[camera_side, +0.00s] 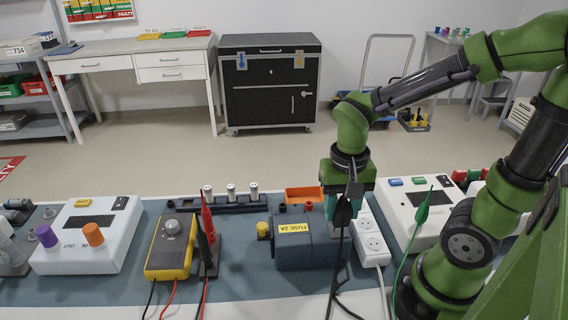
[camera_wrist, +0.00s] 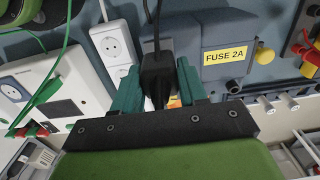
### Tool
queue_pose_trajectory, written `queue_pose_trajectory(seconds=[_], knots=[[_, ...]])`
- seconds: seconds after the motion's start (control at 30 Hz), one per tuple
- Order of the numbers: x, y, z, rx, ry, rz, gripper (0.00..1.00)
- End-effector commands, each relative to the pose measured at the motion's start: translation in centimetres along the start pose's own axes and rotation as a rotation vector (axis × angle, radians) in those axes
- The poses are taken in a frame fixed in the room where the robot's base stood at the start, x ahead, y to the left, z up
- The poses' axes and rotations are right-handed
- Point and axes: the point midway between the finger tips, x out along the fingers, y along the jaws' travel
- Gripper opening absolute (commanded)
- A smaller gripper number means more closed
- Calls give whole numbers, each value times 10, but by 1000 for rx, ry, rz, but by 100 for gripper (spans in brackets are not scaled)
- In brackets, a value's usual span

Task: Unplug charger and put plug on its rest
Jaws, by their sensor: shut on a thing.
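My gripper (camera_side: 345,215) is shut on a black plug (camera_wrist: 157,72), which sits between its teal fingers in the wrist view. The plug's black cable runs up in that view and hangs down toward the front in the side view. The white socket strip (camera_side: 372,243) lies just right of the gripper; it also shows in the wrist view (camera_wrist: 116,45), left of the plug. Its visible front sockets are empty. The far part of the strip is hidden by my gripper, and I cannot tell whether the plug's pins are in a socket. I cannot make out a plug rest.
A dark blue box (camera_side: 307,250) labelled FUSE 2A stands close left of the gripper. An orange tray (camera_side: 303,194) lies behind it. A yellow meter (camera_side: 170,247) with probes is further left. A white device (camera_side: 408,212) and a green cable (camera_side: 405,262) are at the right.

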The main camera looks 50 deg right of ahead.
Motion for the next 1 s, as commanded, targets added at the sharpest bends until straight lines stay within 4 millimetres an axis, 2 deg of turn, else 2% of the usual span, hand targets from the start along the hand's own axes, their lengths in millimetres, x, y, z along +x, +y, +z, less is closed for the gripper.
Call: queue_pose_trajectory(seconds=[1.0], knots=[[18, 0, 0, 0, -1, 1, 0]])
